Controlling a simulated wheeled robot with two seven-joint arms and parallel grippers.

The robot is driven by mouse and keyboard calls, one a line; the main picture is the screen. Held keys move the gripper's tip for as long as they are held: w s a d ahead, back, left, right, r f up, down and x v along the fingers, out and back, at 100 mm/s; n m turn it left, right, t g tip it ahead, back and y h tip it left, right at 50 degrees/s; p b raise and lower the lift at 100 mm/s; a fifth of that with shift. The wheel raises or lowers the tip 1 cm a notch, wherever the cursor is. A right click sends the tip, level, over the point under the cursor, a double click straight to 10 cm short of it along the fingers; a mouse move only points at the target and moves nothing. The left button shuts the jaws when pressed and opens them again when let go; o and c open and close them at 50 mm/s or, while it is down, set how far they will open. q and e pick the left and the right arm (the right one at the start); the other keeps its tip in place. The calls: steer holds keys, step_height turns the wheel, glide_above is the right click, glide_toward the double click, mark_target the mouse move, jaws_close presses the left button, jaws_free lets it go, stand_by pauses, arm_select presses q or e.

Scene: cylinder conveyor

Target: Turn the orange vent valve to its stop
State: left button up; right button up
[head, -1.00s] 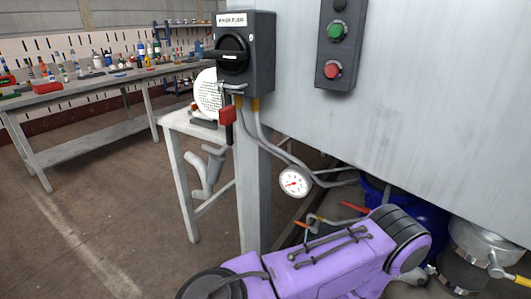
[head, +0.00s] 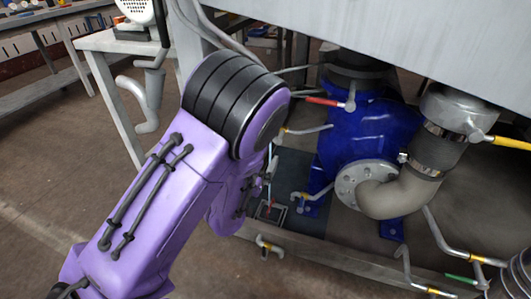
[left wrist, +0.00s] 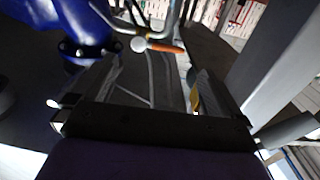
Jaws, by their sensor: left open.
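The orange valve handle (left wrist: 165,47) shows in the left wrist view, joined to a pale round hub on a thin grey pipe. It lies ahead of my left gripper (left wrist: 155,70), whose two fingers stand wide apart with nothing held between them. The handle appears across the gap, just beyond the fingertips; I cannot tell the exact distance. In the head view I cannot make out the orange handle or the left fingers, as my purple left arm blocks that area. My right gripper is in neither view.
A blue pump body (head: 365,130) with a grey elbow pipe (head: 400,190) stands right of my arm. Other levers are red (head: 325,101), yellow (head: 512,142) and green (head: 459,279). A tank wall (head: 400,45) overhangs above. Open floor (head: 50,190) lies left.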

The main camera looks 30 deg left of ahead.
arm_select(q)
steer(key=b+x, duration=0.1)
steer(key=x, duration=0.9)
steer(key=shift+w+r+b, duration=0.1)
steer(key=shift+r+b, duration=0.05)
steer(key=shift+b, duration=0.2)
